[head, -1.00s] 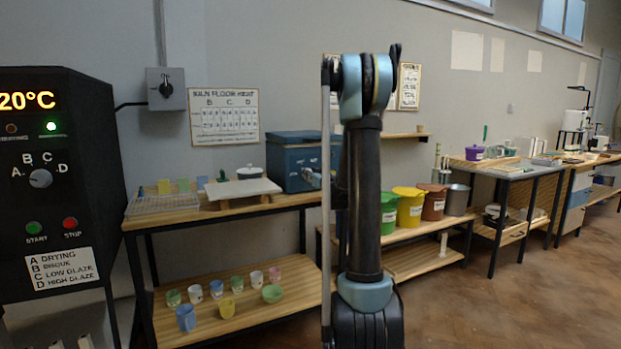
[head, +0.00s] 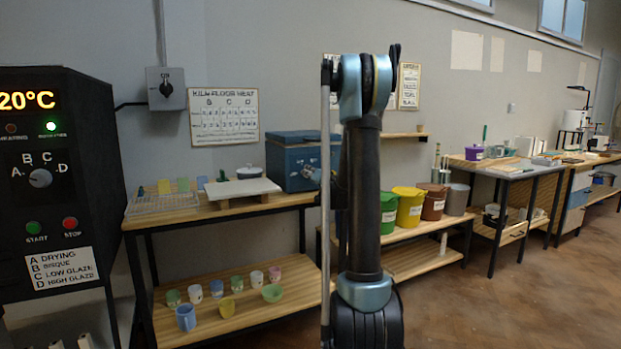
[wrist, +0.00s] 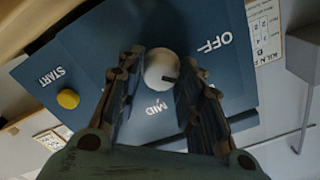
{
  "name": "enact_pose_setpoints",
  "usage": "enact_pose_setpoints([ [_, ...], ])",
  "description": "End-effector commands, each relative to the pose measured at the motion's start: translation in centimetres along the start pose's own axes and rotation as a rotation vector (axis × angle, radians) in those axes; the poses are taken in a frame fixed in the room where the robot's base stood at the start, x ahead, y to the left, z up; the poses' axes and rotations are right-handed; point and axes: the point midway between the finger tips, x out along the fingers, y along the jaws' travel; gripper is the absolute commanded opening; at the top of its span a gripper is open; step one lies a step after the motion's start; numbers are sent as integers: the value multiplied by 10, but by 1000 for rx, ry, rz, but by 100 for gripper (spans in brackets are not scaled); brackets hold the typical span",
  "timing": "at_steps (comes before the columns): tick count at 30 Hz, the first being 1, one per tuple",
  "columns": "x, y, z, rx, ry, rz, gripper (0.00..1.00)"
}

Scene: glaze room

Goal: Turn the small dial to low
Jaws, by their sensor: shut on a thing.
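The small dial (wrist: 159,66) is a round pale knob on the face of the blue box (wrist: 75,60), seen turned in the wrist view. No "low" label is visible; my right finger covers part of that area. My gripper (wrist: 160,82) is shut on the dial, one finger on each side. In the head view the blue box (head: 290,150) stands on the wooden bench, partly behind my arm; its dial cannot be made out there.
A yellow button (wrist: 68,98) by the START label is on the same face. A kiln panel (head: 50,200) with its own larger dial stands at the left. A white board (head: 240,190) lies beside the blue box. Buckets (head: 410,205) stand to the right; the floor at right is clear.

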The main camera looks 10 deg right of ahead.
Motion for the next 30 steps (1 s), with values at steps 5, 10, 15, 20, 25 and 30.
enact_pose_setpoints([
  [5,5,2,-3,143,3,1,10],
  [10,5,2,-3,247,3,1,10],
  [15,5,3,-3,316,4,2,10],
  [20,5,3,-4,352,4,2,10],
  [25,5,4,-4,364,5,3,10],
  [30,5,4,-4,365,5,3,10],
])
